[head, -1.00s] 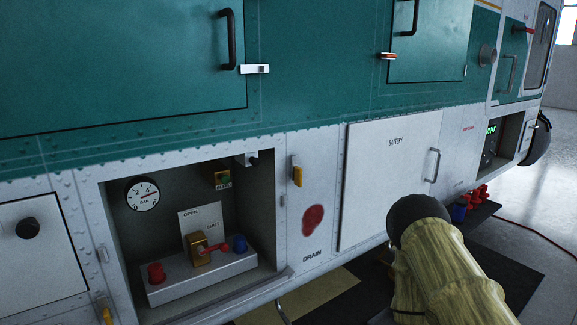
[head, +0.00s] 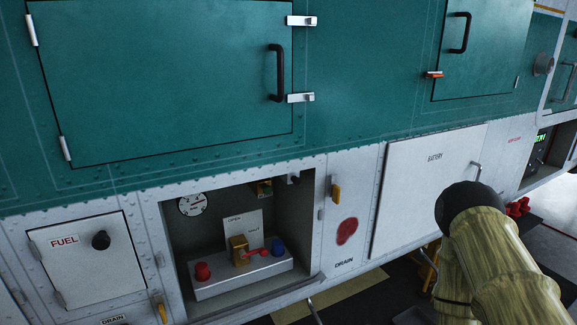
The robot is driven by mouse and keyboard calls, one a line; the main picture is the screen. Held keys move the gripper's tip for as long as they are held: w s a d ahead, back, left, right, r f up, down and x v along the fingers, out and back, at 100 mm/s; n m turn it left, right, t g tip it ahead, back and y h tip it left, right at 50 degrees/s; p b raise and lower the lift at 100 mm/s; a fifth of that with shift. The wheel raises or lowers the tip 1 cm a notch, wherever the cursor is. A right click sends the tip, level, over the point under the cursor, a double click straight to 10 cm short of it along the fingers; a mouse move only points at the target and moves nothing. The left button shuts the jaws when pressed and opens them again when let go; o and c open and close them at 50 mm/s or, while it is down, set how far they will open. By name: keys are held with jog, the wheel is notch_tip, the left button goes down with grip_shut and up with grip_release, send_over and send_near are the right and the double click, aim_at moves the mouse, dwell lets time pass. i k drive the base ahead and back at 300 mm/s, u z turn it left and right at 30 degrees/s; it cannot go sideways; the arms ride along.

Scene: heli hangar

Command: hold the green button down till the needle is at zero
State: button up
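A round white gauge (head: 192,204) is on the back wall of an open recess, at its upper left. Its needle is too small to read now. A small yellow-framed fitting (head: 264,188) sits at the top of the recess; it holds a green part in the earlier view, but its upper part is hidden by the recess edge now. Whether this is the green button I cannot tell for sure. My arm shows at the lower right, away from the recess. My gripper is not in view.
A FUEL door (head: 85,265) is left, a BATTERY door (head: 420,185) right.

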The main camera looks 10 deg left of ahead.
aim_at(267, 189)
jog(key=z, duration=1.35)
jog(key=k, duration=0.65)
jog(key=u, duration=1.5)
